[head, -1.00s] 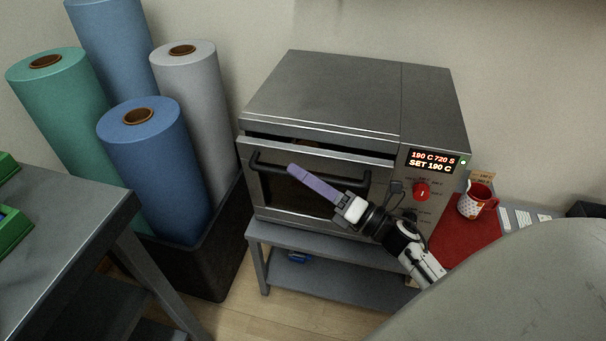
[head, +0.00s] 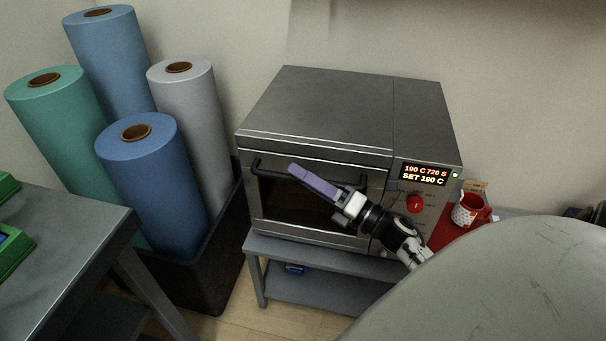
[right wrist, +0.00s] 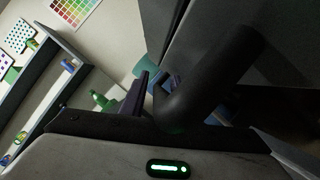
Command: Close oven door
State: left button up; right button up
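The oven (head: 330,110) stands on a low grey metal stand. Its door (head: 310,232) has a dark window and a black bar handle (head: 265,173) along the top. The door's top edge sits nearly flush with the body, with only a thin dark line above it. My right gripper (head: 293,169) lies across the door front at the handle, its purple fingers together as one bar. In the right wrist view the purple fingers (right wrist: 136,95) are beside the thick black handle (right wrist: 205,85), which hides part of them. Whether they touch is unclear. My left gripper is not in view.
The control panel with a lit display (head: 425,175) and red knob (head: 415,203) is right of the door. A red and white mug (head: 470,212) stands further right. Tall rolls (head: 150,185) in a black bin and a grey table (head: 70,230) are at left.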

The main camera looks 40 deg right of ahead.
jog(key=shift+f, duration=0.1)
jog(key=shift+s+f, duration=0.1)
jog(key=shift+s, duration=0.05)
jog(key=v, duration=1)
jog(key=shift+b, duration=0.4)
